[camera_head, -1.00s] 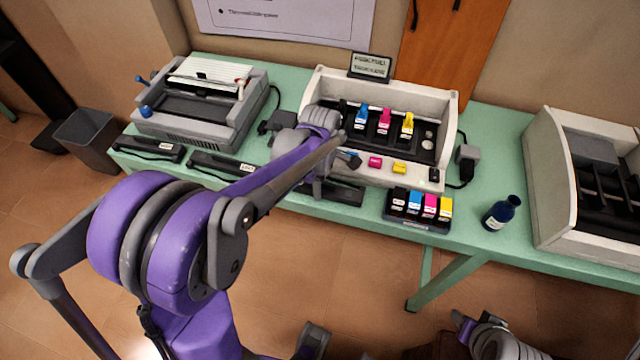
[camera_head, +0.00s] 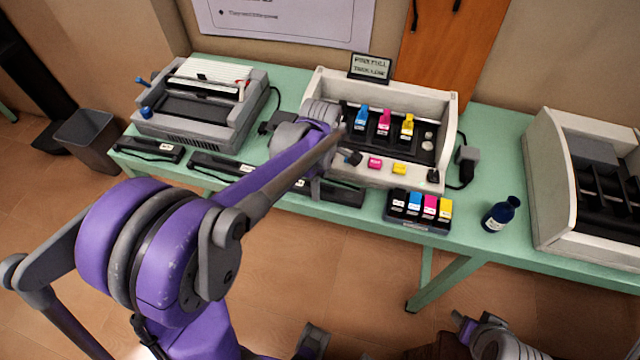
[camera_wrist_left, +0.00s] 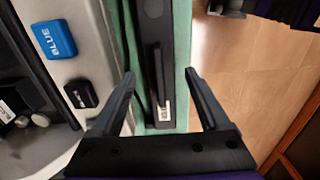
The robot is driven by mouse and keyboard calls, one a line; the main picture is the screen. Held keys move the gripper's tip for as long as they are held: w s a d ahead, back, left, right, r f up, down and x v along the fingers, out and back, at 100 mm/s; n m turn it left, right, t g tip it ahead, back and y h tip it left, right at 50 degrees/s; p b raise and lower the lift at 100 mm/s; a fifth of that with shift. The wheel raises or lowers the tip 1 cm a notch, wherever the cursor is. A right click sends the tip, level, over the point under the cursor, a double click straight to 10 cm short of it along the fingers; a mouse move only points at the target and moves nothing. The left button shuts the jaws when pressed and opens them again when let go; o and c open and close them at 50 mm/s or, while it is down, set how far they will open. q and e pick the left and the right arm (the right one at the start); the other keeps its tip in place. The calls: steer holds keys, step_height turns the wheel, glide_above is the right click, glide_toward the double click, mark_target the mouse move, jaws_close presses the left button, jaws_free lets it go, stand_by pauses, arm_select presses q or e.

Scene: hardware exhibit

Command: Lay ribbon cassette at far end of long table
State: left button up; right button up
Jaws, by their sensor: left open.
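Several black, bar-shaped cassettes lie along the front edge of the long green table (camera_head: 466,210): a left one (camera_head: 150,148), a middle one (camera_head: 222,165) and a right one (camera_head: 336,191). The right one also shows in the left wrist view (camera_wrist_left: 157,50), with a white label. My left gripper (camera_head: 318,182) is over this right cassette. In the wrist view the open fingers (camera_wrist_left: 160,73) stand on either side of it, empty; I cannot tell how far above it they are. My forearm partly hides it in the head view. My right gripper (camera_head: 464,325) is low at the bottom edge, its jaws unclear.
A white printer (camera_head: 450,130) with coloured cartridges stands close behind the cassette. A cartridge rack (camera_head: 418,224) and a dark blue bottle (camera_head: 502,214) are to the right, then another white machine (camera_head: 548,180). A grey typewriter-like printer (camera_head: 195,115) stands at left. A bin (camera_head: 88,138) is on the floor.

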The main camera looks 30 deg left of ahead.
arm_select(q)
step_height(320, 180, up, 10)
steer(key=shift+f+p, duration=0.15)
steer(key=shift+p, duration=0.3)
steer(key=s+d+f+m+t, duration=0.2)
steer(key=s+d+f+m, duration=0.1)
steer(key=s+m, duration=0.4)
steer(key=s+d+f+m+t, duration=0.2)
steer(key=s+m, duration=0.6)
steer(key=m, duration=0.5)
steer(key=shift+s+d+f+m+t, duration=0.35)
steer(key=shift+d+t, duration=0.25)
steer(key=shift+d, duration=0.25)
